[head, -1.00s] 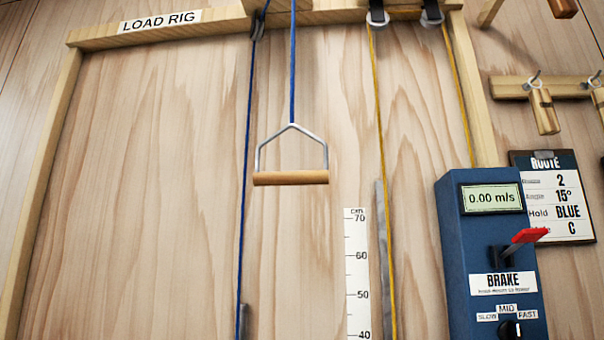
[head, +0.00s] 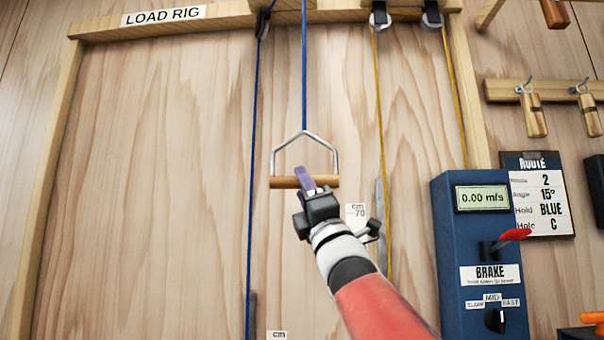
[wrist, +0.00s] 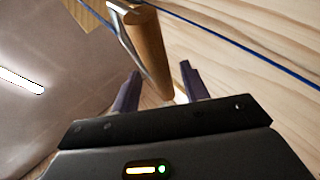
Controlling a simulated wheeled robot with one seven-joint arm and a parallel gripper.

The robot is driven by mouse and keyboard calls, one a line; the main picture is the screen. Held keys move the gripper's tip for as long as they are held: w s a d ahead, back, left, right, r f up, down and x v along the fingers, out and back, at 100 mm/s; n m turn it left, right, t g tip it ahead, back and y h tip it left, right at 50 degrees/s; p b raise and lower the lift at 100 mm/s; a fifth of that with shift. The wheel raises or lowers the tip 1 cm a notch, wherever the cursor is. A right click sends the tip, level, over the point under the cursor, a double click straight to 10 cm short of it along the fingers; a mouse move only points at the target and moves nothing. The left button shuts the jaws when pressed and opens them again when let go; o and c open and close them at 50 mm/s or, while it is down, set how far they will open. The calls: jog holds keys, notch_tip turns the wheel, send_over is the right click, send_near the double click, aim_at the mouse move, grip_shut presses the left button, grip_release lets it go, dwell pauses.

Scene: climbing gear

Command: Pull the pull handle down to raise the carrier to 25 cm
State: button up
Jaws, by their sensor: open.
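The pull handle is a wooden bar (head: 330,182) under a metal triangle frame, hanging from a blue rope (head: 304,70) in front of the board. In the wrist view the bar (wrist: 148,50) reaches between the two open purple fingers of my gripper (wrist: 158,92), with space beside each finger. The carrier is not in view. The centimetre scale (head: 356,213) shows only near its 70 mark; my arm hides part of it.
A blue brake box (head: 448,250) with a red lever (head: 514,235) stands at the right; its display reads 0.00 m/s. Yellow ropes (head: 380,120) run down right of the handle. A route board (head: 540,195) hangs at the far right.

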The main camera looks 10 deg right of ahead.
jog(key=shift+p+x, duration=0.35)
jog(key=shift+x, duration=0.75)
jog(key=shift+c, duration=0.4)
grip_shut()
